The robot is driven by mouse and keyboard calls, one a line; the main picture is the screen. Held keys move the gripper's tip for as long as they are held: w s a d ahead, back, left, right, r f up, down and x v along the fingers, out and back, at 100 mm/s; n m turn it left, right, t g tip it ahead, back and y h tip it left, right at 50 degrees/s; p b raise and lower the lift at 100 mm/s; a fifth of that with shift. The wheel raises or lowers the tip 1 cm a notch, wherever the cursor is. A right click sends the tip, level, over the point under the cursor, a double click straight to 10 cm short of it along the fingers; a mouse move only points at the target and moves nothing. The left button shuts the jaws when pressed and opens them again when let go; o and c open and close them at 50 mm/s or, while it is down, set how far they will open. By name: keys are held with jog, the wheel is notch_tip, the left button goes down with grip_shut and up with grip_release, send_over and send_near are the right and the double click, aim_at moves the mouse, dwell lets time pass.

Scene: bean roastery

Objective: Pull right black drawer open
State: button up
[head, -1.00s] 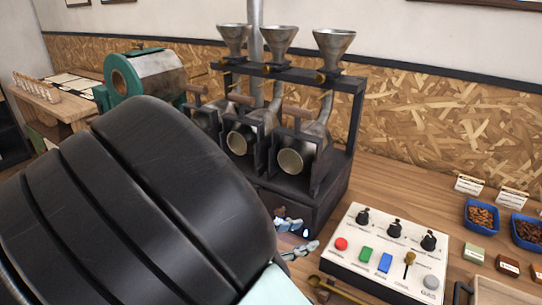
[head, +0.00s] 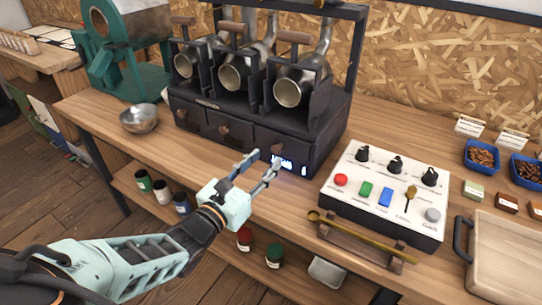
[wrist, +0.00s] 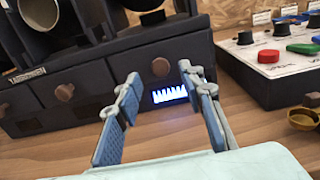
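The black roaster unit has a row of three black drawers along its base. The right black drawer (wrist: 137,79) carries a round wooden knob (wrist: 160,67), which shows between my fingertips in the wrist view. The drawer looks shut. My gripper (head: 266,159) is open and empty, just in front of the right drawer; it also shows in the wrist view (wrist: 161,75). I cannot tell whether the fingertips reach around the knob. The fingers hide part of the drawer front in the head view.
A lit display (wrist: 170,95) sits low on the unit. A white control panel (head: 385,230) stands to the right, with a brass scoop (head: 345,224) on a wooden stand before it. A metal bowl (head: 139,118) is at left. Jars (head: 182,203) stand on the shelf below.

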aim_at(275, 150)
jog(key=shift+b+x, duration=0.3)
jog(key=shift+x, duration=1.75)
jog(key=shift+c, duration=0.6)
grip_shut()
